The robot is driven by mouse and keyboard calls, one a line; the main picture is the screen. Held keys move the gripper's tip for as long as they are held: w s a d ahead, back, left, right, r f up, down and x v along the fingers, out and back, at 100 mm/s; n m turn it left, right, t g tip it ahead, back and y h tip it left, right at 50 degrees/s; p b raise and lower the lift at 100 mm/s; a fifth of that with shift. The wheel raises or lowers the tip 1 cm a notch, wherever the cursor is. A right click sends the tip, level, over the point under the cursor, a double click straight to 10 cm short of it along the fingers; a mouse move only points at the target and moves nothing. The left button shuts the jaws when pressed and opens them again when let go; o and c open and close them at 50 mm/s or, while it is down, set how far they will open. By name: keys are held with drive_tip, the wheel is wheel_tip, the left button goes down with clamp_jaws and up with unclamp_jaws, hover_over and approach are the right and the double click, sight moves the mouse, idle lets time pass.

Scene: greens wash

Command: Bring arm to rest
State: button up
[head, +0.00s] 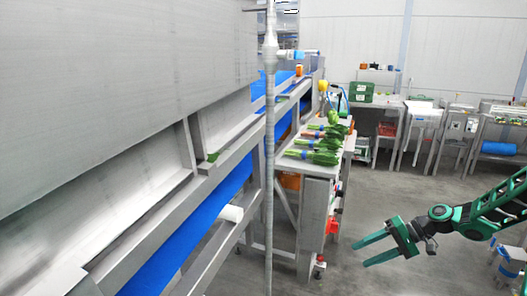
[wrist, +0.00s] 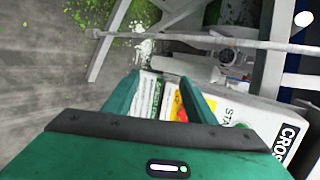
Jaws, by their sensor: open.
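My gripper (head: 374,249) is at the lower right of the head view, held out over the grey floor. Its two green fingers are apart with nothing between them. It is clear of the table with greens and of the conveyor. In the wrist view the two green fingers (wrist: 158,98) also stand apart. Behind them are a white box-like surface with printed labels (wrist: 235,110) and a grey metal bar (wrist: 220,40).
A metal table (head: 318,173) with several bunches of leafy greens (head: 312,156) stands beside the long conveyor (head: 215,195). Benches with a green crate (head: 361,91) line the back wall. Open floor (head: 400,190) lies around my gripper. A vertical pole (head: 269,150) stands near the conveyor.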

drive_tip(key=s+d+r+m+h, duration=0.1)
drive_tip(key=s+r, duration=0.4)
drive_tip(key=s, duration=0.7)
drive_tip(key=s+d+r+m+g+h, duration=0.1)
drive_tip(key=s+d+r+h, duration=0.2)
drive_tip(key=s, duration=0.9)
drive_tip(key=s+d+r+m+h, duration=0.1)
drive_tip(key=s+d+r+h, duration=0.2)
drive_tip(key=s+r+h, duration=0.3)
drive_tip(key=s+r, duration=0.3)
drive_tip(key=s, duration=0.3)
drive_tip(key=shift+s+h, duration=0.3)
drive_tip(key=shift+h, duration=0.1)
drive_tip(key=shift+r, duration=0.1)
